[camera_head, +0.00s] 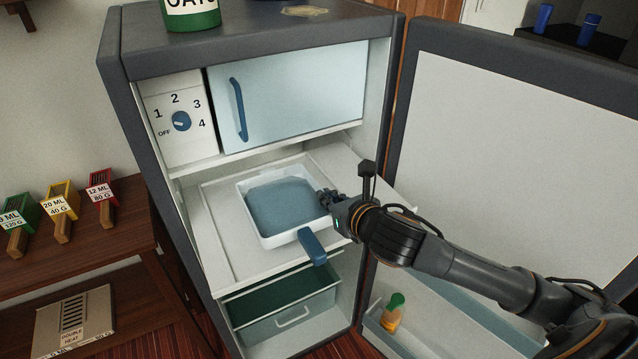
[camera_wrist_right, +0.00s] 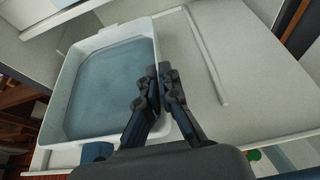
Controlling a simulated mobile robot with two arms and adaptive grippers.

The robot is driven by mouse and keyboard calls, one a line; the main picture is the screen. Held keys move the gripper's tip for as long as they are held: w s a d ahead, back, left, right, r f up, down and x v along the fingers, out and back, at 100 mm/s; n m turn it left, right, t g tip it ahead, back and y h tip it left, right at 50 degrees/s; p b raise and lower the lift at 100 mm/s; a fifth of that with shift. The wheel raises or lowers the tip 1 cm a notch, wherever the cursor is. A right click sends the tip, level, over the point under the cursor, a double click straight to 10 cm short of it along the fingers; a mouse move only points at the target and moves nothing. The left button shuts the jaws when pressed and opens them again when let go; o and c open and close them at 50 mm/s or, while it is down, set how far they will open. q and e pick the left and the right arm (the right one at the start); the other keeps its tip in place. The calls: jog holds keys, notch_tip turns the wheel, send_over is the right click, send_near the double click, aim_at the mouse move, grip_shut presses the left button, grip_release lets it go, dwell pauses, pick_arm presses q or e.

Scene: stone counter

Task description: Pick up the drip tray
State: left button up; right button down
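The drip tray (camera_head: 248,215) is a white, shallow, square tray with a blue-grey inside and a blue handle (camera_head: 312,246) at its front. It sits on the white shelf inside the open fridge. My right gripper (camera_head: 328,198) is at the tray's right wall. In the right wrist view, the fingers (camera_wrist_right: 160,82) come close together over the right wall of the tray (camera_wrist_right: 50,112), one finger on the inner side and one on the outer side. They look closed on that wall. My left gripper is not in view.
The fridge door (camera_head: 510,150) stands open at the right, behind my right arm. A freezer door (camera_head: 300,95) is above the shelf and a green drawer (camera_head: 285,300) below.

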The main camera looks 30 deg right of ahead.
jog(key=s+p, duration=0.2)
jog(key=s, duration=0.7)
jog(key=shift+s+d+r+p, duration=0.15)
jog(key=shift+s+p, duration=0.2)
jog(key=shift+s, duration=0.2)
